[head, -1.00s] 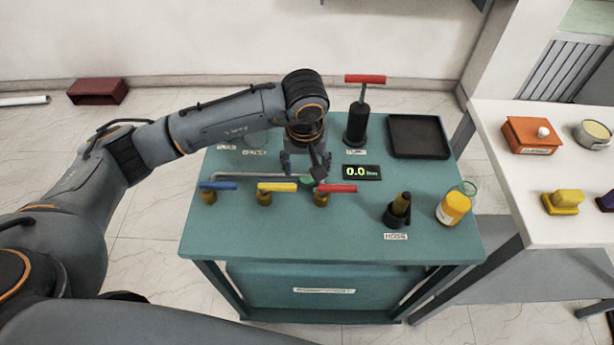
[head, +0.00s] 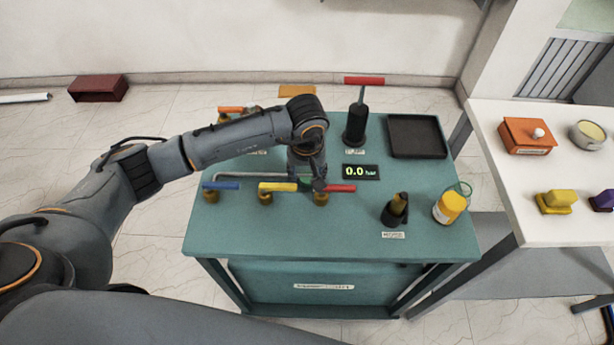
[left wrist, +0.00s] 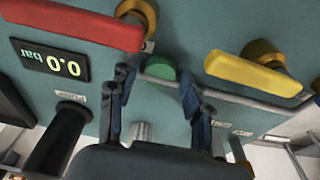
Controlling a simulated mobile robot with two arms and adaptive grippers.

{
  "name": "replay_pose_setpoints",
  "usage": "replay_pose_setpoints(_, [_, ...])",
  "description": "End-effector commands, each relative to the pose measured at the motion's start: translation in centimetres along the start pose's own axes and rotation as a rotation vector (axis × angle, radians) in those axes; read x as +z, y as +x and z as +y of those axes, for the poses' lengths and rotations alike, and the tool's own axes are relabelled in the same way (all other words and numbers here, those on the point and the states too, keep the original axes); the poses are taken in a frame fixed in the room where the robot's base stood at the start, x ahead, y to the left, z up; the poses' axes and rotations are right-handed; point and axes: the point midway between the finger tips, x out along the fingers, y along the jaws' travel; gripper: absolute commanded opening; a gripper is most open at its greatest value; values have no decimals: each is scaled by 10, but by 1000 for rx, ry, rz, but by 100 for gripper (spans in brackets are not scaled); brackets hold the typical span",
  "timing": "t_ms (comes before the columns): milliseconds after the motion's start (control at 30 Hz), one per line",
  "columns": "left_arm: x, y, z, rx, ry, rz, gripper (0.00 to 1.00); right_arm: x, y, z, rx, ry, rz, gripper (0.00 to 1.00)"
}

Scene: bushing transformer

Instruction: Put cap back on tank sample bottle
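A green round piece (left wrist: 160,68), which looks like a cap, lies by the thin grey pipe in the left wrist view. In the head view, a bit of green (head: 304,183) shows beside my left gripper (head: 312,182). In the left wrist view, my left gripper (left wrist: 157,82) is open, its two fingers on either side of the green piece with gaps. I cannot tell whether the fingertips are level with it. My right gripper is not in view.
Blue (head: 220,185), yellow (head: 277,187) and red (head: 341,188) valve handles line the green table (head: 330,235) close to my gripper. A pressure display (head: 360,172), black pump (head: 355,125), black tray (head: 417,136), dark holder (head: 394,213) and yellow bottle (head: 449,207) stand to the right.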

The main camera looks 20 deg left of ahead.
Motion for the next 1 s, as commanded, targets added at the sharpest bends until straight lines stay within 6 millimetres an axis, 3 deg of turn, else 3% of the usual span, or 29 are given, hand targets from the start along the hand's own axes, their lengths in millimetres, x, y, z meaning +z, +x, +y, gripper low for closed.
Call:
replay_pose_setpoints(33, [0, 0, 0, 0, 0, 0, 34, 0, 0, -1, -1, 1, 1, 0])
replay_pose_setpoints(100, [0, 0, 0, 0, 0, 0, 25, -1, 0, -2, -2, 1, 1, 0])
replay_pose_setpoints(633, [-2, -9, 0, 1, 0, 3, 24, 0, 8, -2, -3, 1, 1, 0])
replay_pose_setpoints(767, [-6, -28, 0, 2, 1, 9, 24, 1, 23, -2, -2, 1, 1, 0])
replay_pose_setpoints(1000, [28, -84, -6, 3, 3, 6, 24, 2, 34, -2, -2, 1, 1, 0])
